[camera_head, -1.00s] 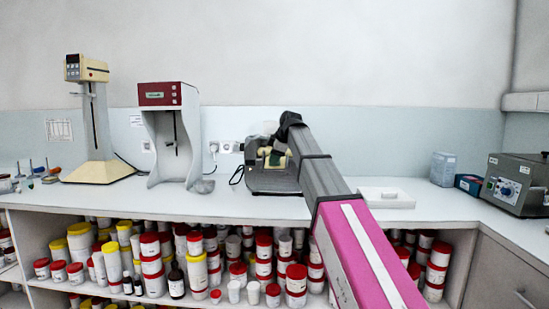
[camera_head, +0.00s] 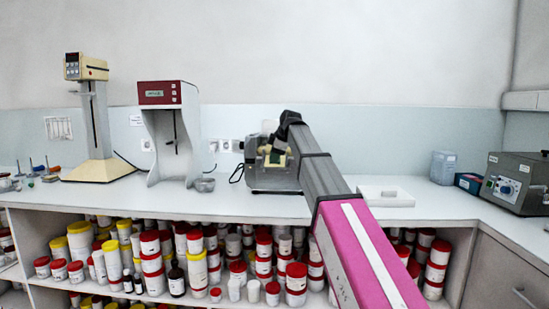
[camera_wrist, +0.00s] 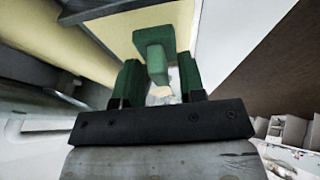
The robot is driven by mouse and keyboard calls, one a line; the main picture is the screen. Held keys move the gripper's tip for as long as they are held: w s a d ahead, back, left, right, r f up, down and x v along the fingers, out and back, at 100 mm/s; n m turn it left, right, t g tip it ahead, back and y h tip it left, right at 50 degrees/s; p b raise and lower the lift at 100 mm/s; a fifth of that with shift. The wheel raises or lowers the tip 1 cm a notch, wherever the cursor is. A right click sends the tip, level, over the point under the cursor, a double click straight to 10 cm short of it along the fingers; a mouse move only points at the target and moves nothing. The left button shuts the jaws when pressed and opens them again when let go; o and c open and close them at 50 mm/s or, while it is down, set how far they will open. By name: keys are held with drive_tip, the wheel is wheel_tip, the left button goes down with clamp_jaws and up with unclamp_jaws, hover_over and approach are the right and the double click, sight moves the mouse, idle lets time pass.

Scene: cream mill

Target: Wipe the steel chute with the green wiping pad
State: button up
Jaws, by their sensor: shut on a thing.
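The green wiping pad (camera_wrist: 154,50) is in the wrist view, just beyond my fingertips, with its block end against or close to a cream surface; I cannot tell if they touch. My gripper (camera_wrist: 158,82) is shut on the pad's stem, with one green-faced finger on each side. In the head view my gripper (camera_head: 277,150) is small and partly hidden by my arm, in front of the cream and grey mill (camera_head: 270,178) on the bench. I cannot make out the steel chute for certain; the mill's front is partly covered by my gripper.
The white bench (camera_head: 240,206) is clear in front of the mill. A red-topped white stand (camera_head: 160,95) and a small grey bowl (camera_head: 205,185) are to the left. A white flat box (camera_head: 385,197) lies to the right. Jars fill the shelf below.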

drive_tip(key=shift+w+r, duration=0.35)
drive_tip(key=shift+w, duration=0.35)
drive_tip(key=shift+w+r, duration=0.35)
drive_tip(key=shift+w, duration=0.35)
drive_tip(key=shift+s+f, duration=0.35)
drive_tip(key=shift+s, duration=0.35)
drive_tip(key=shift+s+f, duration=0.4)
drive_tip(key=shift+s, duration=0.25)
drive_tip(key=shift+s+f, duration=0.35)
drive_tip(key=shift+s, duration=0.35)
drive_tip(key=shift+w+r, duration=0.35)
drive_tip(key=shift+w, duration=0.35)
drive_tip(key=shift+w+r, duration=0.3)
drive_tip(key=shift+w, duration=0.4)
drive_tip(key=shift+w+r, duration=0.35)
drive_tip(key=shift+w, duration=0.35)
drive_tip(key=shift+s+f, duration=0.35)
drive_tip(key=shift+s, duration=0.35)
drive_tip(key=shift+s+f, duration=0.4)
drive_tip(key=shift+s, duration=0.25)
drive_tip(key=shift+s+f, duration=0.35)
drive_tip(key=shift+s, duration=0.35)
drive_tip(key=shift+r, duration=0.1)
wheel_tip(320, 180, up, 8)
drive_tip(key=s, duration=0.1)
drive_tip(key=shift+f, duration=0.2)
drive_tip(key=shift+s, duration=0.1)
